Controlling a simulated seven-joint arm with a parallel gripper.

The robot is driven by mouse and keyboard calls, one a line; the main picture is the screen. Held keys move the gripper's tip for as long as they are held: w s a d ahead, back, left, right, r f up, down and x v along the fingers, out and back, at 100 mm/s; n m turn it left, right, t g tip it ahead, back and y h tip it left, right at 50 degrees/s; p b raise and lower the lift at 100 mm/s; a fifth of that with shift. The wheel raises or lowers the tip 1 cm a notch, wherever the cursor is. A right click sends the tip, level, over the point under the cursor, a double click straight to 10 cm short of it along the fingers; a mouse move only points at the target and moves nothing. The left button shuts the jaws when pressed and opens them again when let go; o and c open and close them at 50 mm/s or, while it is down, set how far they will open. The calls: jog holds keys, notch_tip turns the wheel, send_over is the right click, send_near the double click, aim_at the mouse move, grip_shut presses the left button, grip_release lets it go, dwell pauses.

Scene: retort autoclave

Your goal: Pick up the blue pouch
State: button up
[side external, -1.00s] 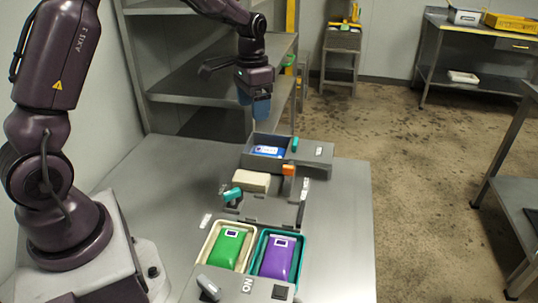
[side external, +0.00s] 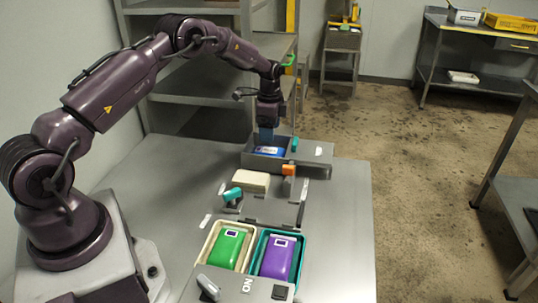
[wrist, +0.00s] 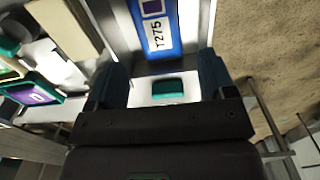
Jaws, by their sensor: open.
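The blue pouch (side external: 268,151) lies in the grey box (side external: 318,153) at the far end of the table, with a white label on top. In the wrist view the pouch (wrist: 152,27) shows at the top middle, with "T275" on its label. My gripper (side external: 266,140) is over the box, pointing down, just above the pouch. In the wrist view its two blue fingers (wrist: 163,82) are spread apart with nothing held between them. The pouch lies beyond the fingertips there. Whether the fingers touch it cannot be told.
A green pouch (side external: 229,247) and a purple pouch (side external: 280,257) lie in trays at the front. A cream block (side external: 251,181), a teal-topped lever (side external: 232,194) and an orange piece (side external: 289,169) stand between them and the box. Metal shelves (side external: 205,88) rise behind.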

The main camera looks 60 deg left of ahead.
aim_at(269, 150)
notch_tip(269, 150, down, 8)
jog(key=shift+s+r, duration=0.15)
jog(key=shift+r, duration=0.1)
jog(key=shift+c, duration=0.4)
jog(key=c, duration=0.6)
